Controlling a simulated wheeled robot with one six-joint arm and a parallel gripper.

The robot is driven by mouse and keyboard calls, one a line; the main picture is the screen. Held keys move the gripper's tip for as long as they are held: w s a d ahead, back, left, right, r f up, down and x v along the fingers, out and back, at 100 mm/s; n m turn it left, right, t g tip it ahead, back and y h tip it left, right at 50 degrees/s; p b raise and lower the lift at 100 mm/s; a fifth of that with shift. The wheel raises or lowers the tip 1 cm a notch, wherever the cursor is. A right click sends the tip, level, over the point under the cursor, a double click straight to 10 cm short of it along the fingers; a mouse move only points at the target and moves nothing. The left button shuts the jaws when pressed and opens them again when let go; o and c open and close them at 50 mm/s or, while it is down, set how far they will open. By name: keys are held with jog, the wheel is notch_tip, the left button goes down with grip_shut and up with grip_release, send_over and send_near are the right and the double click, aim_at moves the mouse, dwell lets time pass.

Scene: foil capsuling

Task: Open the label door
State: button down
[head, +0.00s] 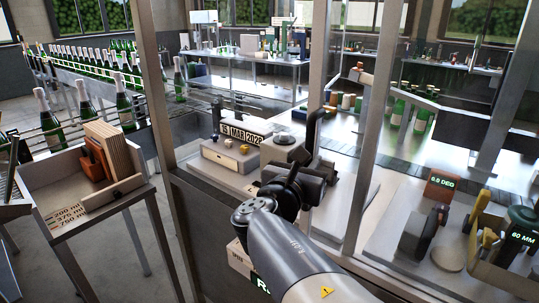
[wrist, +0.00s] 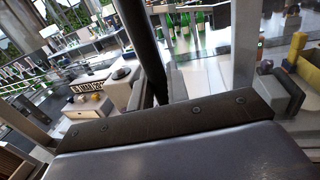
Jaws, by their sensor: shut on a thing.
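The label station, with a date block reading "15 MAR 2028" (head: 246,134), stands behind metal uprights in the head view. It also shows at the left of the wrist view (wrist: 88,88). A dark upright bar (head: 313,127), which looks like the label door's handle, rises from my gripper (head: 316,168). In the wrist view the bar (wrist: 143,42) runs down between the grey fingers of my gripper (wrist: 160,92), which are shut on it. The fingertips are partly hidden by my wrist. I cannot tell the door panel's edges or how far it stands open.
A metal post (head: 160,95) stands left of my arm and another post (head: 366,125) stands right. A machine marked "6.8 DEG" (head: 440,184) is at the right.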

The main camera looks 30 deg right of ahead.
jog(key=shift+s+d, duration=0.25)
jog(key=shift+s, duration=0.4)
jog(key=shift+s+d, duration=0.2)
jog(key=shift+s, duration=0.45)
jog(key=c, duration=1.5)
grip_release()
jog(key=shift+o, duration=0.2)
jog(key=shift+s+a+r, duration=0.1)
jog(key=shift+s+a, duration=0.05)
jog(key=shift+a, duration=0.35)
jog(key=p+v, duration=0.3)
jog(key=v, duration=0.6)
jog(key=shift+s+a, duration=0.3)
